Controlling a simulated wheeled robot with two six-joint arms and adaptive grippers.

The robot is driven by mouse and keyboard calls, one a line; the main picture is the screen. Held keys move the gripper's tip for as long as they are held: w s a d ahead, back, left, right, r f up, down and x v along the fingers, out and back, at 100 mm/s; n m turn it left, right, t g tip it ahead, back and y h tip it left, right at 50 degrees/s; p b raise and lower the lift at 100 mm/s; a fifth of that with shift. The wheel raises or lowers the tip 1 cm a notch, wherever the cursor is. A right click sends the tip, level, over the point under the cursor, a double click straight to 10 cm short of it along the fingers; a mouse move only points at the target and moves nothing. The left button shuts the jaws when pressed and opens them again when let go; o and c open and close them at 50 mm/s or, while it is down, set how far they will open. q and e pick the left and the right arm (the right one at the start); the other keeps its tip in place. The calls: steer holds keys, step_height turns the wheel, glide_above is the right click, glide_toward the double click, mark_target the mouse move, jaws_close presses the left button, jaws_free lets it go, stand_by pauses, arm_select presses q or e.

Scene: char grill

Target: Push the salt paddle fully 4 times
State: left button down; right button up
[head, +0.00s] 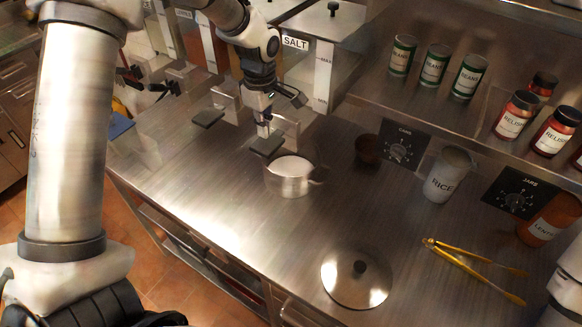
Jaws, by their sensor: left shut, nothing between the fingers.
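The salt dispenser carries a SALT label (295,43) at the top centre. Its paddle (267,144) is a dark flat pad low at the front. My left gripper (264,122) reaches down from above and is shut, with its tips just above and behind the paddle. I cannot tell whether they touch it. A small metal pot (291,178) stands on the counter just below and in front of the paddle. My right gripper is not in view.
A second dark paddle (208,118) sits to the left. A round lid (357,279), a RICE container (448,174), a small brown bowl (368,149) and yellow tongs (473,268) lie on the steel counter. Green cans (434,64) stand on the shelf.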

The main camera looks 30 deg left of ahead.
arm_select(q)
steer(key=shift+r, duration=0.1)
step_height(320, 180, up, 5)
steer(key=shift+f, duration=0.1)
stand_by(0.4)
stand_by(0.3)
